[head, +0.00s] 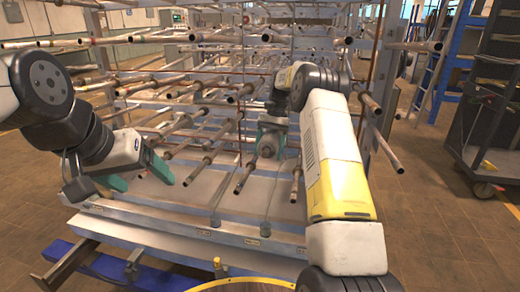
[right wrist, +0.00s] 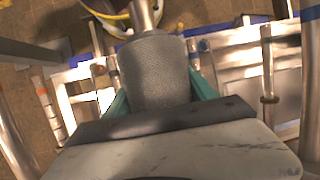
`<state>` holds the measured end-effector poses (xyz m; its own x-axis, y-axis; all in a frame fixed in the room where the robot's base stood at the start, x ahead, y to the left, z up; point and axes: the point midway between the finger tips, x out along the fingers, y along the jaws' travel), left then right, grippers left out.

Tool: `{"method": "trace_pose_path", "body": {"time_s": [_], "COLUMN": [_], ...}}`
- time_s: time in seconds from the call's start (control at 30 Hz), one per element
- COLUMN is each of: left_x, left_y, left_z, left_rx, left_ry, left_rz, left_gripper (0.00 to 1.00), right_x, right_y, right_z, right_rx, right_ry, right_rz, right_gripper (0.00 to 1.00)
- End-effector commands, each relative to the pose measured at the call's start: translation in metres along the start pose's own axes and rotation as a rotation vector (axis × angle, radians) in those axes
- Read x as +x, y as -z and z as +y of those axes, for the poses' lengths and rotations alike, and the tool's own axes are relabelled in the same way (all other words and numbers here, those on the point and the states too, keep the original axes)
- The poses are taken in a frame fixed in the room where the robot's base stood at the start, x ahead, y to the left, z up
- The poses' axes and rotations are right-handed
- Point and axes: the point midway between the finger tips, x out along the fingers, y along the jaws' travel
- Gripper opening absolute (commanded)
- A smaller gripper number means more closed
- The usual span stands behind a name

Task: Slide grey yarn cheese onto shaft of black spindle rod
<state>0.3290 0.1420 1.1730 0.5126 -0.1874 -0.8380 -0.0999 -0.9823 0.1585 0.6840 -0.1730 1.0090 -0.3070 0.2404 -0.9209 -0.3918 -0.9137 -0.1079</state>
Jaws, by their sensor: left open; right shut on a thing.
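My right gripper (head: 268,136) is in front of the rack's middle, its green fingers shut on the sides of the grey yarn cheese (head: 267,149). In the right wrist view the cheese (right wrist: 155,72) is a grey, rough cylinder between the fingers. A shiny metal rod (right wrist: 147,14) shows at the cheese's far end there. I cannot tell whether it passes through the cheese. My left gripper (head: 138,176) is open and empty at the left, before the rack. Many rods look alike, and I cannot pick out the black spindle rod.
The rack (head: 205,75) carries several rows of bare rods pointing towards me, some close on both sides of the right gripper. A pale tray ledge (head: 190,232) lies below. A dark trolley (head: 490,110) and a blue ladder (head: 462,55) stand at the right.

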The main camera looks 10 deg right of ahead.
Motion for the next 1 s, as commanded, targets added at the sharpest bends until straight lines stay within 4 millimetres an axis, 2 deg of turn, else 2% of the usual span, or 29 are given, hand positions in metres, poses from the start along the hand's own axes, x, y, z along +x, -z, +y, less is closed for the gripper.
{"method": "trace_pose_path", "body": {"time_s": [0.47, 0.5, 0.6, 1.0], "left_x": [0.000, 0.000, 0.000, 0.000], "left_y": [0.000, 0.000, 0.000, 0.000], "left_z": [0.000, 0.000, 0.000, 0.000], "left_rx": [0.000, 0.000, 0.000, 0.000], "left_ry": [0.000, 0.000, 0.000, 0.000], "left_rz": [0.000, 0.000, 0.000, 0.000], "left_gripper": [0.79, 0.79, 0.79, 0.79], "right_x": [-0.006, -0.006, -0.006, -0.009], "right_y": [0.018, 0.018, 0.018, 0.017], "right_z": [0.000, 0.000, 0.000, 0.000], "right_rx": [0.000, 0.000, 0.000, 0.000], "right_ry": [0.001, 0.000, 0.000, 0.000], "right_rz": [0.002, 0.001, 0.001, 0.002], "right_gripper": [0.14, 0.68, 0.88, 0.90]}}
